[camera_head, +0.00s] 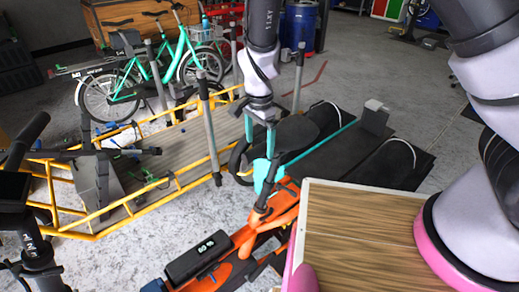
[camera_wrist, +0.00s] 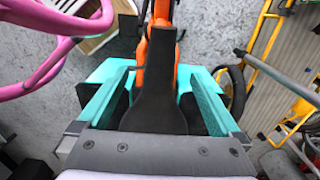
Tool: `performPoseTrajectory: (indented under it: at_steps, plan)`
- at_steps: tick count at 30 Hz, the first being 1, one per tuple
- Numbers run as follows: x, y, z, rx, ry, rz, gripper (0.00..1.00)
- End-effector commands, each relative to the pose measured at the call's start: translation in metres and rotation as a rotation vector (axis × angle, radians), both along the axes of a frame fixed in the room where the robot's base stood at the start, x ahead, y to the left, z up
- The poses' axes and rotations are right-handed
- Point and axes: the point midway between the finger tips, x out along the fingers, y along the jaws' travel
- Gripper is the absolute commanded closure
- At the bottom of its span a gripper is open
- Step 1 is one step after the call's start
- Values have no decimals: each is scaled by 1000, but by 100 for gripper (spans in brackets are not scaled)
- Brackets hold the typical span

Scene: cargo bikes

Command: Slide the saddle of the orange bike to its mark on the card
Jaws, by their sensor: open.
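The orange bike (camera_head: 206,270) stands in the lower middle of the head view, and its orange frame (camera_wrist: 158,62) shows at the top of the wrist view. Its black saddle (camera_head: 302,128) is partly behind my gripper in the head view. In the wrist view the saddle (camera_wrist: 156,105) lies lengthwise between the teal fingers, its narrow nose toward the top. My gripper (camera_head: 266,182) is open and pointing down at the saddle. In the wrist view my gripper (camera_wrist: 157,75) has a finger on either side of the saddle; contact is unclear. I cannot make out the card or its mark.
A yellow cargo bike (camera_head: 150,190) with a long bed stands left of the saddle, its rails and upright posts close by. Black panels (camera_head: 345,160) lie to the right. Pink tubes (camera_wrist: 70,24) show at the wrist view's upper left. Green bikes (camera_head: 150,70) stand behind.

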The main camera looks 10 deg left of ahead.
Motion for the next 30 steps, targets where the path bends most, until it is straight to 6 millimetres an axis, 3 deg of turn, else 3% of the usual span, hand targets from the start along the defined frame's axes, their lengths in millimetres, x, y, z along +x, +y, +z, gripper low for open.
performPoseTrajectory:
  at_steps: [6, 17, 25, 30]
  plan:
    - [0, 0, -26, -1, 1, 0, 0]
    - [0, 0, -31, 1, 1, 0, 0]
    - [0, 0, -31, 1, 1, 0, 99]
    - [-1, 1, -37, 0, 1, 0, 100]
